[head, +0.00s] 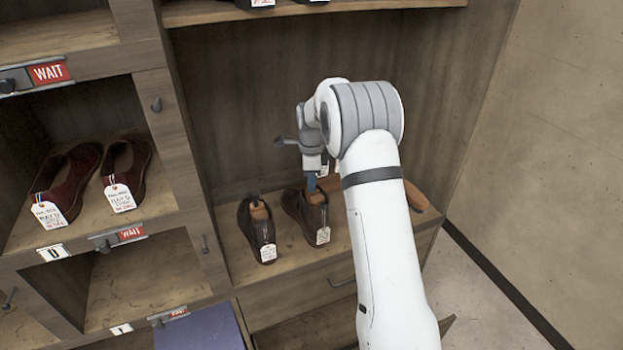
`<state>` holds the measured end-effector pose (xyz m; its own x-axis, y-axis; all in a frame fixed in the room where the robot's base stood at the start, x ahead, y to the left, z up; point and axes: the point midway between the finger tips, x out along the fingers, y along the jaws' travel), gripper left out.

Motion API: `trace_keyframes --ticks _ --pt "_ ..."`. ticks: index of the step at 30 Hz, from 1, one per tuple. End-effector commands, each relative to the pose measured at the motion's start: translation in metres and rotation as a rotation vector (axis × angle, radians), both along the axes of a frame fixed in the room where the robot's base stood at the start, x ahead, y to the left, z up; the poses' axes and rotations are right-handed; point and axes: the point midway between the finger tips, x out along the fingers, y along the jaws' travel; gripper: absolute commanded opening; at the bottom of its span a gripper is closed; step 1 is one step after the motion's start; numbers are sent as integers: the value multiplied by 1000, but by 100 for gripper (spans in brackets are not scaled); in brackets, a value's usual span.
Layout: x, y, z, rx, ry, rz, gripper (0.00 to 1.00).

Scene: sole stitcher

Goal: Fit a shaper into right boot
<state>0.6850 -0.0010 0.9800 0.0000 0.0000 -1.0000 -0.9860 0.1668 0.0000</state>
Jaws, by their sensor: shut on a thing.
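Two dark brown shoes stand side by side on the shelf in the head view, the left boot (258,230) and the right boot (308,212), each with a white tag at its heel. A tan wooden shaper (260,211) shows inside the left boot. My gripper (311,184) points down at the opening of the right boot, its blue fingertips close together. It is shut on a shaper that is mostly hidden by the fingers and the boot; how deep it sits cannot be told.
Tan wooden pieces (417,196) lie on the shelf to the right, partly behind my arm. A wooden divider (173,150) stands left of the shoes. Cubbies beyond it hold two reddish tagged shoes (68,183) and WAIT signs (48,73). An upper shelf (330,11) overhangs.

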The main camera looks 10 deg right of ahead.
Motion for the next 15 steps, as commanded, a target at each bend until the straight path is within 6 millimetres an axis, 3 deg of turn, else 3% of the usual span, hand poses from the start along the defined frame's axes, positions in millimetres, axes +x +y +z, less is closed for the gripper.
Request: trace_keyframes --ticks 11,12,15 --pt "-1 0 -2 -1 2 -1 0" --pt "-1 0 -2 -1 2 -1 30" --pt "-1 -1 -2 -1 2 -1 38"
